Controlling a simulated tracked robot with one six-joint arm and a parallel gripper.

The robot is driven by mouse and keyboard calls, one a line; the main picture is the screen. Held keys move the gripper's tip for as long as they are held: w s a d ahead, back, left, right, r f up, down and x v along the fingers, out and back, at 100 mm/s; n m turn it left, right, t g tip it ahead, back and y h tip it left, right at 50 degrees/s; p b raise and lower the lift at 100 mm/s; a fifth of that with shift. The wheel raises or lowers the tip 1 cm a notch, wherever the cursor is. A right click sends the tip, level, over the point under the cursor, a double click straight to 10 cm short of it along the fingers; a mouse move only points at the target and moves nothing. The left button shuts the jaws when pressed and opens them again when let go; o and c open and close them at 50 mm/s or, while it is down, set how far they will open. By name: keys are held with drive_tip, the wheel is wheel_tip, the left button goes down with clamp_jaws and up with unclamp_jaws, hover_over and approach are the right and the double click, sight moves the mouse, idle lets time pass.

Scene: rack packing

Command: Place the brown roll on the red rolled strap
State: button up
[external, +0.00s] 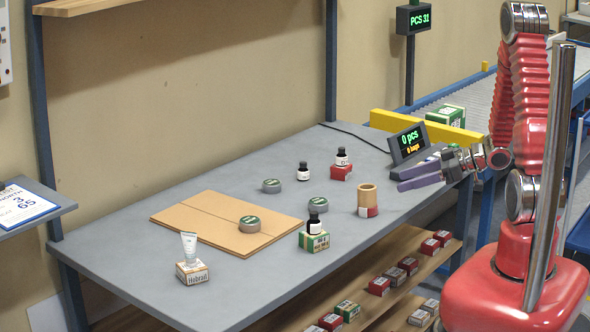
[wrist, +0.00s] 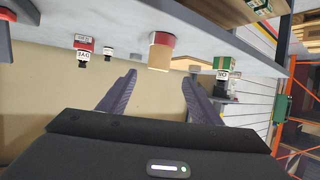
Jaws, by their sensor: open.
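The brown roll (external: 367,196) is a tan cylinder standing upright near the right part of the grey table. It sits on a low red and white piece, which appears to be the red rolled strap (external: 369,212). The wrist view is upside down; there the roll (wrist: 159,59) shows against the red strap (wrist: 161,40), at its side away from the table. My gripper (external: 401,180) is open and empty, a short way right of the roll and apart from it. In the wrist view its two fingers (wrist: 160,77) point toward the roll with clear space between them.
A dark bottle on a red box (external: 341,172) and another bottle (external: 303,172) stand behind the roll. A bottle on a green box (external: 314,241) and grey tins (external: 318,204) stand left. A counter display (external: 409,140) is close behind my gripper. Flat cardboard (external: 205,222) lies left.

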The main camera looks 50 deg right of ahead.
drive_tip(key=w+d+r+m+g+h, duration=0.1)
drive_tip(key=w+d+r+m+h, duration=0.1)
drive_tip(key=r+h, duration=0.35)
drive_tip(key=w+d+r+m+g+h, duration=0.1)
drive_tip(key=d+r+h, duration=0.1)
drive_tip(key=r+h, duration=0.35)
drive_tip(key=s+a+r+m+g+y, duration=0.1)
drive_tip(key=s+a+r+g+y, duration=0.1)
drive_tip(key=s+a, duration=0.6)
drive_tip(key=s+a+r+m+g+y, duration=0.1)
drive_tip(key=s+a+r+g+y, duration=0.1)
drive_tip(key=s+a, duration=0.6)
wheel_tip(320, 180, up, 2)
drive_tip(key=shift+s+a+r+y, duration=0.25)
drive_tip(key=shift+a+y, duration=0.25)
drive_tip(key=shift+a, duration=0.55)
